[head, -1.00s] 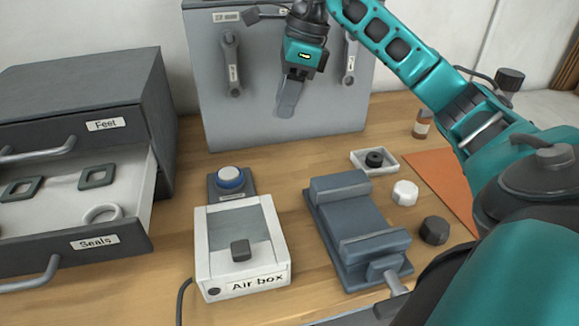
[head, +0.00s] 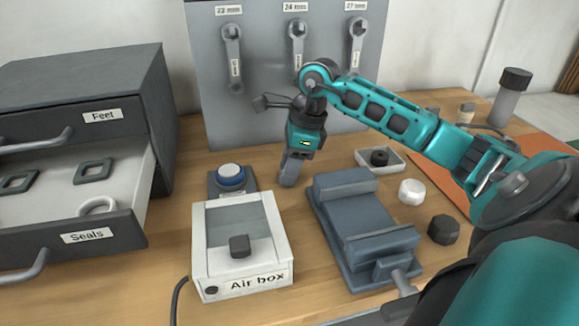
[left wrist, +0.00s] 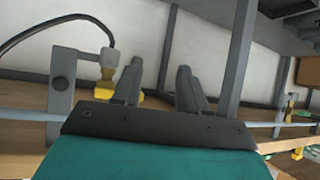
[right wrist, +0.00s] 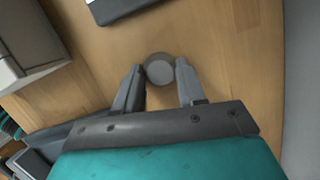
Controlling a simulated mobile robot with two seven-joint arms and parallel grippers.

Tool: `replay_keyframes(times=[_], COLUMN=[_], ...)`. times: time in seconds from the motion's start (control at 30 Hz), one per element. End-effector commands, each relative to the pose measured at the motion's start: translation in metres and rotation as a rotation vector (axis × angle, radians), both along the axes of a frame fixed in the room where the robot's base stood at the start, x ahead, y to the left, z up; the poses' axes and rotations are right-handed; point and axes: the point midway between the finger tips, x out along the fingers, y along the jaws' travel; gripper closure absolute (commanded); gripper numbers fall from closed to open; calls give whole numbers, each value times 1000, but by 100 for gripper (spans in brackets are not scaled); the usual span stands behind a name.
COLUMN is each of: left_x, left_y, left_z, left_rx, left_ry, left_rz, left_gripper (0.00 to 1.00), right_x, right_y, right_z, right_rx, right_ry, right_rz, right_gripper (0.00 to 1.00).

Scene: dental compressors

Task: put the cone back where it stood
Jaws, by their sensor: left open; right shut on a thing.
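My right gripper (head: 288,178) is low over the wooden table, between the blue button and the grey vise, pointing down. In the right wrist view its fingers are closed on a grey round thing (right wrist: 159,69), seen end on, which I take to be the cone. Its full shape is hidden in that view, and in the head view it cannot be told apart from the grey fingers. Whether it touches the table is unclear. My left gripper (left wrist: 158,72) is open and empty in the left wrist view, and outside the head view.
The air box (head: 276,266) and blue button (head: 230,176) are left of the gripper; the vise (head: 358,225) is right. A wrench panel (head: 265,90) stands behind. A white tray (head: 397,168), white cap (head: 411,191) and dark nut (head: 444,230) are further right. An open drawer (head: 85,238) is left.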

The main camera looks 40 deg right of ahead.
Motion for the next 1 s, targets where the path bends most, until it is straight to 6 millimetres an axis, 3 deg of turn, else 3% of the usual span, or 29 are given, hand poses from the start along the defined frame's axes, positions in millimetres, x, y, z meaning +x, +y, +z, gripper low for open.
replay_keyframes(times=[0.27,0.3,0.57,0.83,1.0], left_x=[1,1,1,1,2], left_y=[0,0,0,0,1], left_z=[-2,-2,-1,1,4], left_rx=[-1,-1,-1,-1,1], left_ry=[-3,-3,-2,-3,-7], left_rz=[-1,-1,-1,0,2], left_gripper=[57,57,57,57,57], right_x=[0,0,0,0,-2], right_y=[0,0,0,0,-5], right_z=[-2,-3,-1,1,20], right_rx=[0,-1,-1,0,-2], right_ry=[-2,-1,-1,-1,-4], right_rz=[-1,0,0,0,-1], right_gripper=[94,59,34,34,34])
